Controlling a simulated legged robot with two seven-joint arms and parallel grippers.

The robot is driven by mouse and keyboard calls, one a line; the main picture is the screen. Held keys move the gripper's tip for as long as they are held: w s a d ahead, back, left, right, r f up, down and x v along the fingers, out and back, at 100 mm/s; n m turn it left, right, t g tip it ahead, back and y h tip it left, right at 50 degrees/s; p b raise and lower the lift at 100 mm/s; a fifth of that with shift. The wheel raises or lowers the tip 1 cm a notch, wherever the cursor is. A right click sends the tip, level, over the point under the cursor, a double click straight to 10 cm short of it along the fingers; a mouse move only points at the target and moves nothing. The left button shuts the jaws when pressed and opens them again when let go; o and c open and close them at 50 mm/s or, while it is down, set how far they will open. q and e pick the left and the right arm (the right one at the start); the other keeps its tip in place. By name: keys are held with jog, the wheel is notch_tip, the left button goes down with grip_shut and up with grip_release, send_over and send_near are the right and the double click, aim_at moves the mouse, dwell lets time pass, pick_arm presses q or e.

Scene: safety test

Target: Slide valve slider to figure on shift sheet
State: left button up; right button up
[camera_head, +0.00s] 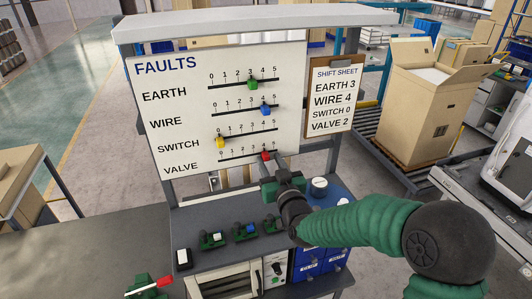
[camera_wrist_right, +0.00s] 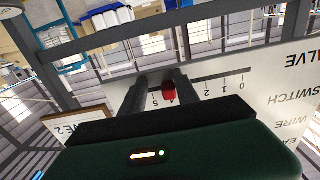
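The white FAULTS board (camera_head: 180,122) has four slider rows. The red valve slider (camera_head: 265,156) is on the lowest track, near the 4; it also shows in the wrist view (camera_wrist_right: 169,90). The shift sheet (camera_head: 334,97) reads EARTH 3, WIRE 4, SWITCH 0, VALVE 2. The green earth slider (camera_head: 252,84) is at 3, the blue wire slider (camera_head: 265,109) near 4, the yellow switch slider (camera_head: 220,142) at 0. My right gripper (camera_wrist_right: 164,88) is open, its fingers on either side of the red slider with gaps visible. My left gripper is not in view.
A lever with a red end (camera_head: 163,281) is at the lower left. An open carton (camera_head: 415,110) stands at the right.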

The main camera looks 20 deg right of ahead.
jog(key=shift+s+a+r, duration=0.3)
jog(key=shift+a, duration=0.35)
jog(key=shift+s+a+r, duration=0.1)
jog(key=shift+s+a, duration=0.05)
jog(key=shift+c, duration=0.6)
jog(key=shift+a, duration=0.1)
jog(key=shift+c, duration=1.2)
jog(key=shift+d, duration=0.3)
jog(key=c, duration=0.5)
jog(key=shift+d+f, duration=0.25)
jog(key=shift+d, duration=0.2)
grip_shut()
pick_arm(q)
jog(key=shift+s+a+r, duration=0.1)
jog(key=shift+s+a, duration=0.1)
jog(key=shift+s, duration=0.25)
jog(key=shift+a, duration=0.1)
pick_arm(e)
jog(key=shift+a, duration=0.15)
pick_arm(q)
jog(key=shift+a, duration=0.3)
pick_arm(e)
jog(key=shift+a, duration=0.3)
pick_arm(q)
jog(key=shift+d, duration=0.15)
pick_arm(e)
jog(key=shift+d, duration=0.15)
